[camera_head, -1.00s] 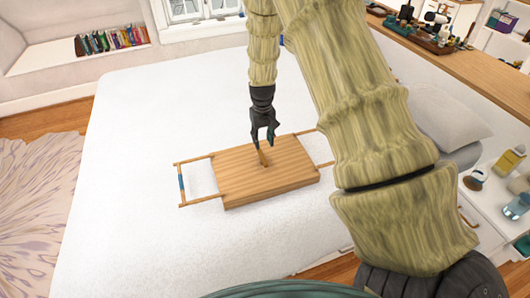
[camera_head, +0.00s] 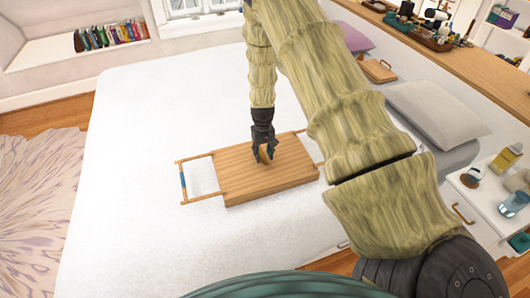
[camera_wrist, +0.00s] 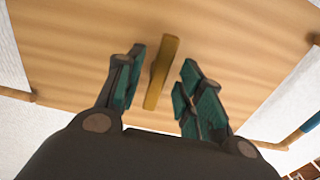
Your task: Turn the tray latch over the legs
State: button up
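The wooden tray (camera_head: 245,183) lies on the bed, with a leg frame (camera_head: 183,182) sticking out at its left and another (camera_head: 318,146) partly showing at its right. The left frame has a blue band. In the wrist view, the tray latch (camera_wrist: 161,72) is a narrow yellow-brown bar on the tray's flat wooden face (camera_wrist: 230,50). My gripper (camera_wrist: 162,75) is open, with a teal-padded finger on each side of the latch and visible gaps at both sides. In the head view my gripper (camera_head: 264,157) is low over the tray's middle and hides the latch.
The white bed (camera_head: 130,200) is clear around the tray. Pillows (camera_head: 435,110) lie at the right. A small wooden item (camera_head: 378,71) shows near the wooden ledge.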

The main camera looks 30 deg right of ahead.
grip_shut()
jog(key=shift+m, duration=0.4)
jog(key=m+b, duration=0.1)
jog(key=m, duration=0.2)
jog(key=shift+w+a+m, duration=0.1)
jog(key=shift+m, duration=0.3)
jog(key=m+b, duration=0.1)
jog(key=m, duration=0.8)
jog(key=shift+w, duration=0.15)
jog(key=shift+m, duration=2.2)
jog(key=shift+a, duration=0.1)
